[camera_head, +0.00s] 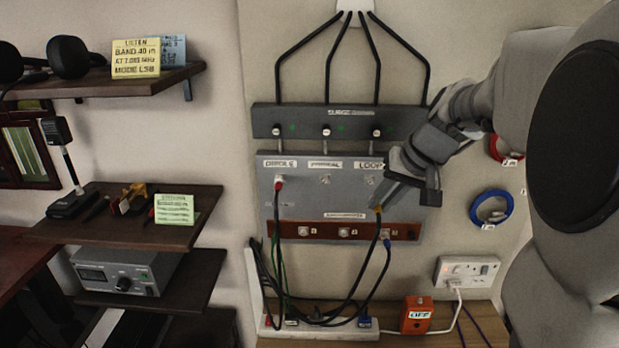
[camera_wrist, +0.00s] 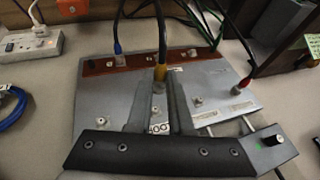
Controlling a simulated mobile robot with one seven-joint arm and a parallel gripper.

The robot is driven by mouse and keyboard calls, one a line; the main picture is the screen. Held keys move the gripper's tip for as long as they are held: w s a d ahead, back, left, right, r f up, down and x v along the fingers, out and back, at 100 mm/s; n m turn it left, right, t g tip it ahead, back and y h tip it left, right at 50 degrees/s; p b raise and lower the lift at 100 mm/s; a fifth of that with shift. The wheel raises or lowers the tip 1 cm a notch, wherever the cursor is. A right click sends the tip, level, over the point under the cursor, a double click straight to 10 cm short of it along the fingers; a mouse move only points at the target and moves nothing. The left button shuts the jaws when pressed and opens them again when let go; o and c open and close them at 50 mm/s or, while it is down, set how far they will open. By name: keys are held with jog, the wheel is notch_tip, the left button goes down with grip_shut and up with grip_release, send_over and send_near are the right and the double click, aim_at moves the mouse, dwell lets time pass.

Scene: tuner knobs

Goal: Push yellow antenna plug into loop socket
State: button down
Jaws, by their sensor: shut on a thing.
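My gripper (camera_head: 378,200) reaches in from the right and is shut on the yellow antenna plug (camera_head: 378,210), which hangs from a black cable in front of the grey panel. In the wrist view the yellow plug (camera_wrist: 160,73) sits between the tips of my gripper (camera_wrist: 160,82), with its cable running up and away. The loop socket (camera_head: 371,180) is under the LOOP label (camera_head: 369,165), just above and left of the plug in the head view. The plug looks apart from the socket; its exact distance from the panel cannot be told.
A red plug (camera_head: 279,180) is in the left socket, and the middle socket (camera_head: 324,180) is empty. A brown strip (camera_head: 270,230) with more sockets runs below, with a blue plug (camera_head: 386,237) at its right. The surge bar (camera_head: 300,118) is above. Loose cables hang below.

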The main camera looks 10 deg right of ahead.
jog(key=shift+w+d+p, duration=0.25)
jog(key=shift+w, duration=0.65)
jog(key=shift+w+d+p, duration=0.3)
jog(key=shift+w, duration=0.6)
jog(key=shift+w+d+p, duration=0.25)
jog(key=shift+w, duration=0.65)
jog(key=shift+w+d, duration=0.25)
jog(key=shift+w, duration=0.65)
jog(key=c, duration=0.7)
grip_release()
jog(key=shift+c, duration=0.2)
jog(key=v, duration=1.7)
jog(key=shift+r, duration=0.15)
jog(key=shift+s+d, duration=0.1)
